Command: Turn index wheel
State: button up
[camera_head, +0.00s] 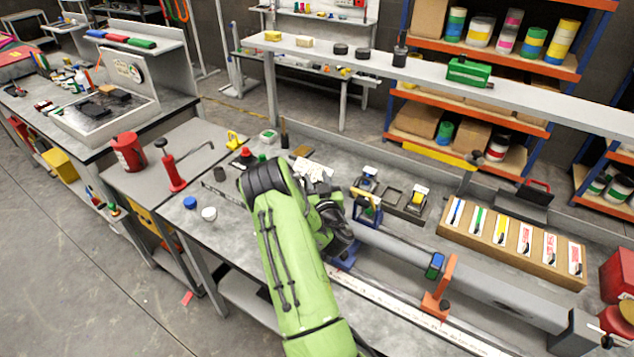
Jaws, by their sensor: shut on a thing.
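My green arm reaches in from the bottom of the head camera view and bends down over the workbench (245,230). My gripper (340,238), dark, is at the left end of a long grey tube (440,262), beside the blue stand (368,213) that bears it. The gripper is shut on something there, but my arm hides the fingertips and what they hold. I cannot make out the index wheel; it may be hidden behind my wrist. An orange stand (438,290) with a blue and green piece (434,266) is farther along the tube.
A cardboard rack of labelled tools (510,240) lies behind the tube. A long pale rule (410,312) runs in front. White and blue caps (209,214) and a red lever press (172,172) are at left. A raised shelf (520,98) spans the back.

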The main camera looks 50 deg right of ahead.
jog(key=shift+f+m+g+h+b, duration=0.25)
jog(key=shift+m+g+h+b, duration=0.25)
jog(key=shift+b, duration=1.65)
jog(key=m+g+h+b, duration=0.1)
jog(key=b, duration=0.3)
jog(key=shift+s+d+b, duration=0.15)
jog(key=shift+b, duration=0.15)
jog(key=m+g+h+b, duration=0.1)
jog(key=b, duration=0.4)
jog(key=shift+f+g, duration=0.1)
jog(key=shift+g, duration=0.3)
